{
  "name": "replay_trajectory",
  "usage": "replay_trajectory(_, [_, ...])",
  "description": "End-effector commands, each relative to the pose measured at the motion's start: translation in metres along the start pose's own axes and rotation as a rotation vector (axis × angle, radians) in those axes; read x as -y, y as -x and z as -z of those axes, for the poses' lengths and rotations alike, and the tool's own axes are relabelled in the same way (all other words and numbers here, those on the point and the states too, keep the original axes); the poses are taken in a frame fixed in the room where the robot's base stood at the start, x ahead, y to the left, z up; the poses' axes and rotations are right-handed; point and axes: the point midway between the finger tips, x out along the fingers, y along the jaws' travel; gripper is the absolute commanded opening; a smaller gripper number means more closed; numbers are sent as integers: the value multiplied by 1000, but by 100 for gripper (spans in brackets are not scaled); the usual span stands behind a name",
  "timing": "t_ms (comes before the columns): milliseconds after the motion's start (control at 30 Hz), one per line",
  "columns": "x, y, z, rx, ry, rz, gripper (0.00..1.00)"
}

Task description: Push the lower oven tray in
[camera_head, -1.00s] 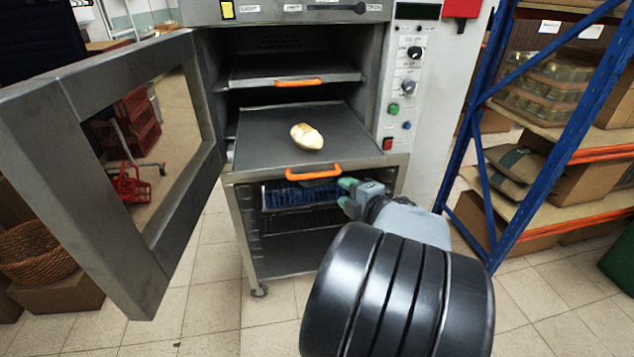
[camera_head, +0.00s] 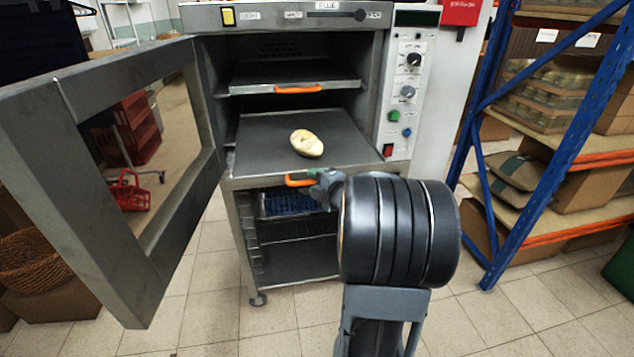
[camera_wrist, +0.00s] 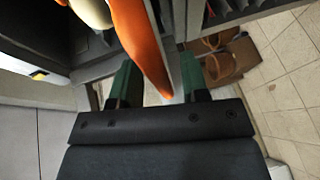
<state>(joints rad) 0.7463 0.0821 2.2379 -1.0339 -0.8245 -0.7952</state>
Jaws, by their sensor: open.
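The lower oven tray (camera_head: 270,142) is dark grey and sticks out of the open oven past its front edge. A bread roll (camera_head: 307,143) lies on it. Its orange handle (camera_head: 297,182) is at the front edge, partly hidden by my gripper in the head view. My gripper (camera_head: 318,182) is at the right end of that handle. In the wrist view the orange handle (camera_wrist: 143,45) lies between the two green fingertips of my gripper (camera_wrist: 152,82), which stand apart. I cannot tell whether they touch it.
The upper tray (camera_head: 335,76) with an orange handle sits inside the oven. The open oven door (camera_head: 95,245) stands to the left. A rack (camera_head: 300,225) with a blue item is below. A blue-framed shelf (camera_head: 485,130) stands at the right.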

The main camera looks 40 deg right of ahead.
Motion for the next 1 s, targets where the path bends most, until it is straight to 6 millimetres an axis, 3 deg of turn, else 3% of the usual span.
replay_trajectory(300, [0, -1, 0, 0, -1, 0, 41])
replay_trajectory(733, [0, -1, 0, 0, -1, 1, 0])
replay_trajectory(1000, [0, -1, 0, 1, -1, 1, 0])
